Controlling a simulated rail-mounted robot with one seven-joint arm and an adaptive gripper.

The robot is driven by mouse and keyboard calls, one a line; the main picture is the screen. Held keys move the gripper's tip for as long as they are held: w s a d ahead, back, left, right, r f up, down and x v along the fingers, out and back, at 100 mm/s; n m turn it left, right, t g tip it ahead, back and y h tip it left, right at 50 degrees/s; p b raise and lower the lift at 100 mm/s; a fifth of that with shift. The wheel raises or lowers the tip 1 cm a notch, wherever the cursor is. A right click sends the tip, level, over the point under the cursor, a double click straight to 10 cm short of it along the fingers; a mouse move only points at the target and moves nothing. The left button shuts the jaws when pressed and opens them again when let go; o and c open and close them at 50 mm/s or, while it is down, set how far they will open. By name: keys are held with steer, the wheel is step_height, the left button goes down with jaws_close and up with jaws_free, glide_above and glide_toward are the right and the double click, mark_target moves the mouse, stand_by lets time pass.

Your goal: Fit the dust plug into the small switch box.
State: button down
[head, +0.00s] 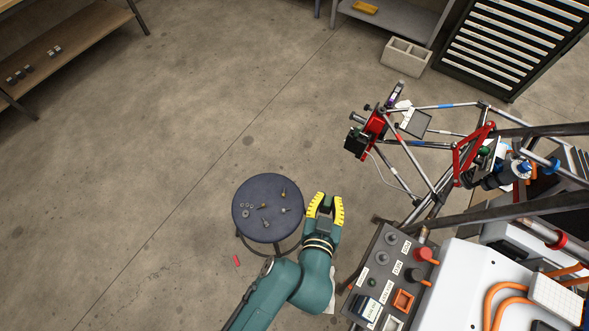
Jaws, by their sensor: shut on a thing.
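My gripper (327,200) has yellow fingers and is just right of the round stool, left of the tube chassis. It is shut on a small dark piece, seemingly the dust plug (327,205), which is mostly hidden between the fingers. A small black box (356,143) with a red mount sits on the chassis's left end, above and right of my gripper. A grey switch panel (388,268) with knobs, labels and an orange square frame is at lower right. I cannot tell for sure which of these is the small switch box. My gripper appears apart from both.
The dark blue stool (258,222) holds several small metal parts. Chassis tubes (440,170) and a red bracket (472,158) fill the right side. A drawer cabinet (505,50) and a concrete block (405,57) stand at the back. The floor at left is open.

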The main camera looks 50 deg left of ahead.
steer(key=s+a+f+n+g+y+b, duration=0.1)
steer(key=a+f+b, duration=0.3)
steer(key=f+b, duration=0.25)
steer(key=s+a+f+n+g+y+b, duration=0.1)
steer(key=s+a+f+b, duration=0.1)
steer(key=a+f+b, duration=0.45)
steer(key=s+a+f+n+g+b, duration=0.1)
steer(key=f+b, duration=0.3)
steer(key=f, duration=0.5)
steer(key=n+g+y+b, duration=0.2)
steer(key=b, duration=1.1)
glide_above(269, 214)
step_height(269, 214, down, 15)
steer(key=shift+n, duration=0.3)
step_height(269, 214, down, 10)
steer(key=b, duration=0.5)
steer(key=shift+r+b, duration=0.25)
steer(key=shift+b, duration=0.1)
steer(key=shift+r, duration=0.1)
steer(key=c, duration=1)
jaws_free()
steer(key=shift+c, duration=0.2)
